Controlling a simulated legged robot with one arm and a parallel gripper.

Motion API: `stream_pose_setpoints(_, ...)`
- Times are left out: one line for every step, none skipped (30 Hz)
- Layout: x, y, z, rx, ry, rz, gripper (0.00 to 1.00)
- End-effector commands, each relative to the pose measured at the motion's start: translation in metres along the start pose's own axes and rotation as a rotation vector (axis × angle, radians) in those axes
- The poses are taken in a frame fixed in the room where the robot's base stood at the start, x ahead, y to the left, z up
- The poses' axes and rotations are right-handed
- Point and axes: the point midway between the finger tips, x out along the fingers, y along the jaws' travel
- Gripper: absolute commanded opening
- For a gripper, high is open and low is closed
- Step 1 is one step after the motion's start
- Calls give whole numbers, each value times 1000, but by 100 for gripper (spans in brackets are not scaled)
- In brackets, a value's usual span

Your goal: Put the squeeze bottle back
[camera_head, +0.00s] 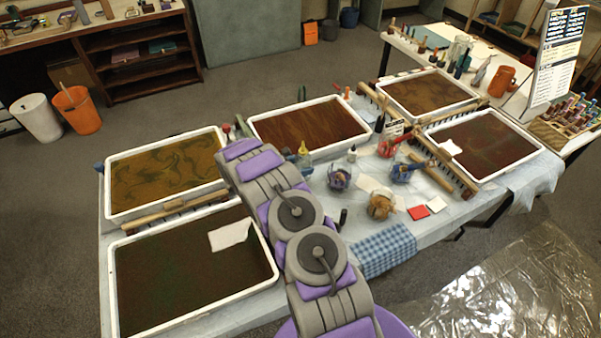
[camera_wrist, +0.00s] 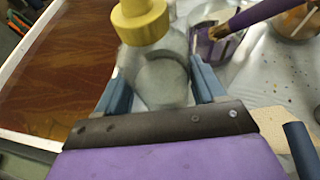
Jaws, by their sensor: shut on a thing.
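The squeeze bottle (camera_wrist: 158,65) has a clear body and a yellow cap. It is between the two blue fingers of my gripper (camera_wrist: 160,85), which is shut on it, in the wrist view. In the head view, the bottle's yellow top (camera_head: 303,148) shows just beyond the end of my arm, near the front right of the middle marbling tray (camera_head: 262,141). My arm covers much of the gripper there. I cannot tell whether the bottle touches the table.
Cups with tools, including a red one (camera_head: 387,149), stand right of the bottle. A small white-capped bottle (camera_head: 352,154) is close by. Combs lie between the trays. A blue checked cloth (camera_head: 384,249) hangs at the front edge. Bare table is scarce here.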

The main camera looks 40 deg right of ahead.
Motion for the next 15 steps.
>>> stream_pose_setpoints(3,0,-6,0,1,-1,54)
stream_pose_setpoints(5,0,-10,0,1,-1,54)
stream_pose_setpoints(7,0,-16,0,1,-1,54)
stream_pose_setpoints(9,0,-20,0,1,-1,54)
stream_pose_setpoints(10,0,-24,0,1,0,54)
stream_pose_setpoints(12,1,-28,0,2,1,54)
stream_pose_setpoints(12,1,-29,0,1,1,54)
stream_pose_setpoints(12,1,-30,0,1,1,54)
stream_pose_setpoints(12,1,-29,1,1,1,54)
stream_pose_setpoints(11,1,-29,0,1,1,54)
stream_pose_setpoints(11,1,-28,1,1,1,54)
stream_pose_setpoints(11,1,-28,0,1,1,54)
stream_pose_setpoints(11,1,-28,0,1,1,54)
stream_pose_setpoints(11,1,-28,0,1,1,54)
stream_pose_setpoints(12,1,-29,0,1,1,54)
